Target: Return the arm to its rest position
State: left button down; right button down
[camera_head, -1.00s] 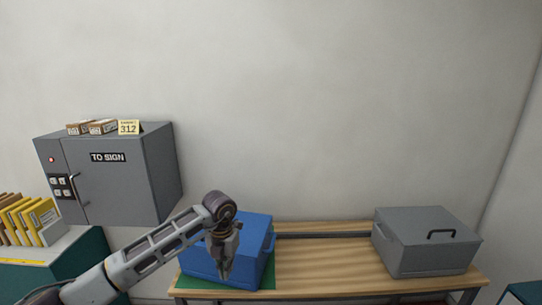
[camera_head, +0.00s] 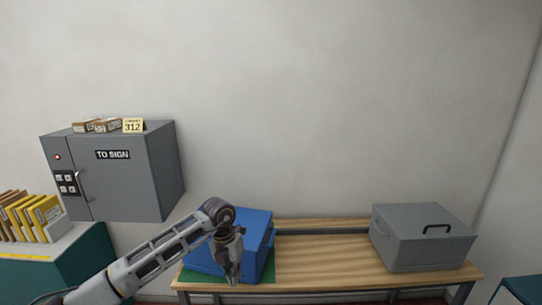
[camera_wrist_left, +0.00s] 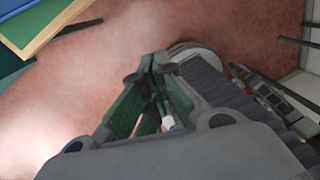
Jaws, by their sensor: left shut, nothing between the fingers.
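My left gripper (camera_head: 232,279) hangs pointing down in front of the blue box (camera_head: 257,232) in the head view. It is shut and empty. My left arm comes in from the lower left. The wrist view shows the gripper's fingers (camera_wrist_left: 160,95) over a reddish floor. The blue box sits on a green mat (camera_head: 266,275) at the left end of the wooden table; the arm and gripper hide part of its front. My right gripper is not in view.
A grey lidded box (camera_head: 425,250) with a black handle stands at the table's (camera_head: 325,268) right end. The middle of the table is clear. A grey "TO SIGN" cabinet (camera_head: 120,180) hangs on the wall, with small boxes on top. Yellow folders (camera_head: 35,215) stand on the left counter.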

pick_arm(q)
jog(key=w+d+f+n+t+h, duration=0.1)
jog(key=d+f+n+t+h, duration=0.1)
jog(key=d+f+n+h, duration=0.85)
jog(key=s+a+f+n+t+y, duration=0.1)
jog(key=a+f+n+t+y, duration=0.15)
jog(key=a+f+n, duration=0.45)
jog(key=s+a+f+n+t+y, duration=0.1)
jog(key=s+a+f+n+t, duration=0.2)
jog(key=f, duration=0.9)
jog(key=a+f+n+t+y, duration=0.1)
jog(key=a+f+n+t, duration=0.35)
jog(key=f, duration=0.45)
jog(key=s+a+f+n+g+y, duration=0.2)
jog(key=s+a+f+n+y, duration=0.15)
jog(key=s+f, duration=0.6)
jog(key=s+a+f+n+g+y, duration=0.2)
jog(key=s+a+f+n, duration=0.25)
jog(key=s+f, duration=0.55)
jog(key=s+a+f+n+g+y, duration=0.1)
jog(key=s+f+g, duration=0.2)
jog(key=s, duration=1.1)
jog(key=s+a+f+n+g+y+b, duration=0.1)
jog(key=s+a+f+n+g, duration=0.1)
jog(key=s, duration=1.3)
jog(key=shift+f+g, duration=0.7)
jog(key=shift+f, duration=0.1)
